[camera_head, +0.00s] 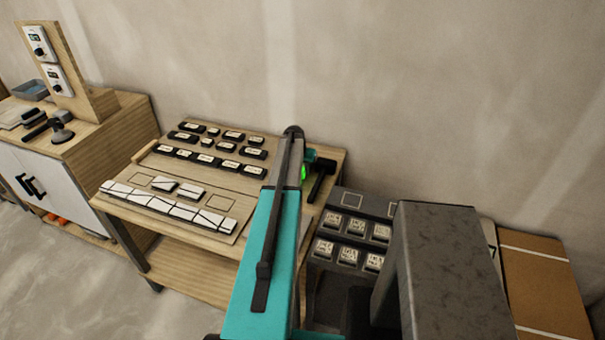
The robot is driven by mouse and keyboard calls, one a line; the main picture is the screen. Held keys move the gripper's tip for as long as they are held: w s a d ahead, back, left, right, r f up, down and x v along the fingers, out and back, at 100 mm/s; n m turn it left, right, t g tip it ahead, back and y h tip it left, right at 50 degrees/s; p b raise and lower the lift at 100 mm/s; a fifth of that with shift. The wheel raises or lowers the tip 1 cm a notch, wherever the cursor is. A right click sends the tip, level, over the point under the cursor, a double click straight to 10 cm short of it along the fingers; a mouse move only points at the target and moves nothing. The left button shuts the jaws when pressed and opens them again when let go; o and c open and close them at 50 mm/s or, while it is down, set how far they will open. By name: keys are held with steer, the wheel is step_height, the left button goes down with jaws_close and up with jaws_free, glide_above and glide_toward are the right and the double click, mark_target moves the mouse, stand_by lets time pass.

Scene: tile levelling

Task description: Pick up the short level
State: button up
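I cannot pick out a short level with certainty in the head view. My teal and dark grey arm reaches up the middle of the view and covers the right part of the wooden workbench (184,259). Just right of the arm's far end, a dark T-shaped piece (320,182) shows beside a bit of teal and a green glow. I cannot tell whether this dark piece is part of my gripper or a tool on the bench. My gripper's fingers cannot be made out, and nothing is clearly held.
Rows of black-edged labelled blocks (205,160) and white tile pieces (165,204) lie on the bench. A wooden cabinet (105,131) with tools stands left. A dark rack of labelled blocks (351,240) and a brown panel (540,285) are right. Grey floor (60,270) is clear at front left.

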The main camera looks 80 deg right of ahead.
steer(key=shift+c, duration=0.6)
jaws_close()
steer(key=shift+r, duration=0.2)
steer(key=shift+r+b, duration=1.85)
steer(key=shift+r, duration=3)
steer(key=shift+w, duration=0.1)
